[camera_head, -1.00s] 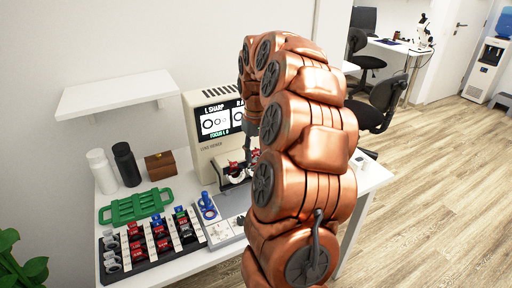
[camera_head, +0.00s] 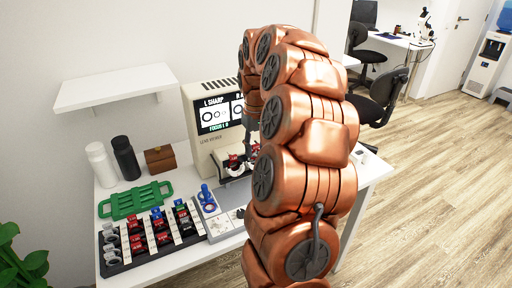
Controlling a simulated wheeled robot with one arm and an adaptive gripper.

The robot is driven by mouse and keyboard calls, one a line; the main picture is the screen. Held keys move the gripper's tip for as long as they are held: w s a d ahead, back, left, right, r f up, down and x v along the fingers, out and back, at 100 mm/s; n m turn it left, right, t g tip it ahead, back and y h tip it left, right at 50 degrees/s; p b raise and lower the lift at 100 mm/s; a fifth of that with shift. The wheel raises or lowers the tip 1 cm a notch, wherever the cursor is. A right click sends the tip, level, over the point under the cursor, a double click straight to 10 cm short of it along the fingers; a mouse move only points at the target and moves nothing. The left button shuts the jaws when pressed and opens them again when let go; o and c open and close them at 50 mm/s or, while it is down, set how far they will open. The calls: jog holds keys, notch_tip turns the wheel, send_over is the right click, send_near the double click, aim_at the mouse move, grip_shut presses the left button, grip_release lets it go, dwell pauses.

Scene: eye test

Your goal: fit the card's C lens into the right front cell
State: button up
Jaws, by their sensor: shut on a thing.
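The lens viewer (camera_head: 207,150) stands at the back of the white table, with a screen (camera_head: 220,113) reading "L SHARP" on its left half. In front of it is a holder with a white ring lens with a red top (camera_head: 233,163) in its left part. My gripper (camera_head: 249,146) hangs just right of this lens, partly hidden by my arm. It is shut on a small red-topped lens (camera_head: 255,148), mostly hidden; its letter cannot be read. The right front cell is hidden or too small to make out.
A black lens rack (camera_head: 152,243) with several red, blue, green and grey lenses stands front left. A green tray (camera_head: 135,201), two bottles (camera_head: 125,158) and a brown box (camera_head: 160,159) stand behind. A white shelf (camera_head: 115,87) overhangs the left.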

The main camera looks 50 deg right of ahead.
jog(key=shift+f+b, duration=0.9)
jog(key=shift+f, duration=0.65)
dwell(0.4)
jog(key=o, duration=0.8)
jog(key=shift+r, duration=0.15)
notch_tip(320, 180, up, 11)
jog(key=shift+f, duration=0.15)
jog(key=shift+r, duration=0.55)
